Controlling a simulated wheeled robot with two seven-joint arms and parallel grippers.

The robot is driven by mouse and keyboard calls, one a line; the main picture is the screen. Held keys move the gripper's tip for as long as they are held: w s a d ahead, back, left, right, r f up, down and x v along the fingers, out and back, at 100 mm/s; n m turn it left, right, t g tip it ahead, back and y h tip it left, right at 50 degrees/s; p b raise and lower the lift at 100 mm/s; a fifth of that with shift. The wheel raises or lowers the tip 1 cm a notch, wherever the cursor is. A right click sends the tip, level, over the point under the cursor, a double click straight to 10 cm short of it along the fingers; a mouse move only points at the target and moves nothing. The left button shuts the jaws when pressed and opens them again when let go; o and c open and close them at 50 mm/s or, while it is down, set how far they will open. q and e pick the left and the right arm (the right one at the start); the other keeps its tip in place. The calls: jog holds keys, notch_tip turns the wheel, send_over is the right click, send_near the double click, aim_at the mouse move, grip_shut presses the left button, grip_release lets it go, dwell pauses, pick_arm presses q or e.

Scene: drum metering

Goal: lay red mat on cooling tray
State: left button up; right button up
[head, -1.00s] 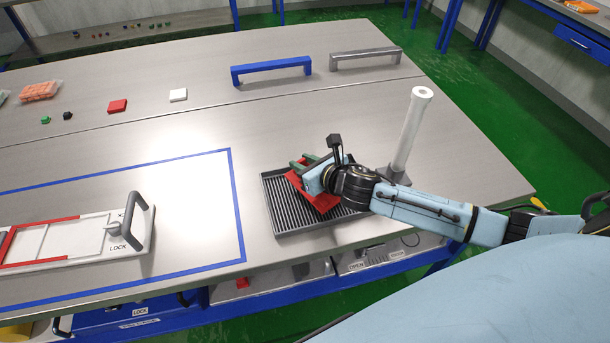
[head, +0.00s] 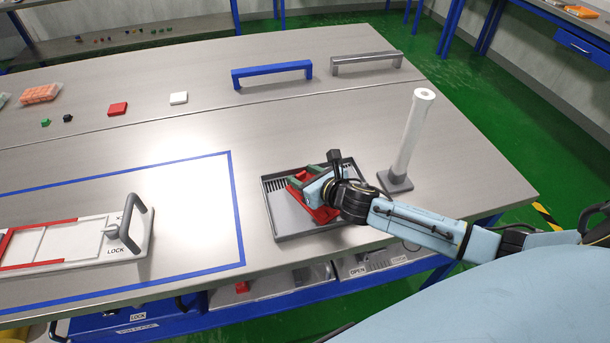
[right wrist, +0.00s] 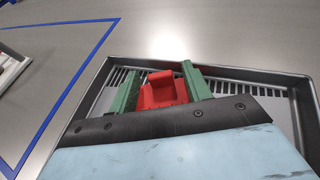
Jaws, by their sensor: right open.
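The cooling tray (head: 292,232) is a dark grey rimmed tray near the front right of the table; it also fills the right wrist view (right wrist: 268,73). The red mat (head: 324,214) is over the middle of the tray, partly hidden by my right gripper (head: 303,182). In the right wrist view, a raised red part of the mat (right wrist: 160,88) stands between the green fingers of the right gripper (right wrist: 160,82). The fingers are open, one on each side of it. Whether the mat lies fully flat is hidden. My left gripper is not in view.
A white post (head: 412,133) on a grey base stands just right of the tray. A white LOCK panel with a grey handle (head: 132,222) lies to the left, inside a blue outline. A blue handle (head: 272,73) stands behind.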

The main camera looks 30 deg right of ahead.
jog(key=shift+r, duration=0.15)
jog(key=shift+s, duration=0.25)
notch_tip(320, 180, up, 5)
jog(key=p, duration=0.2)
send_over(334, 210)
jog(key=shift+f, duration=0.2)
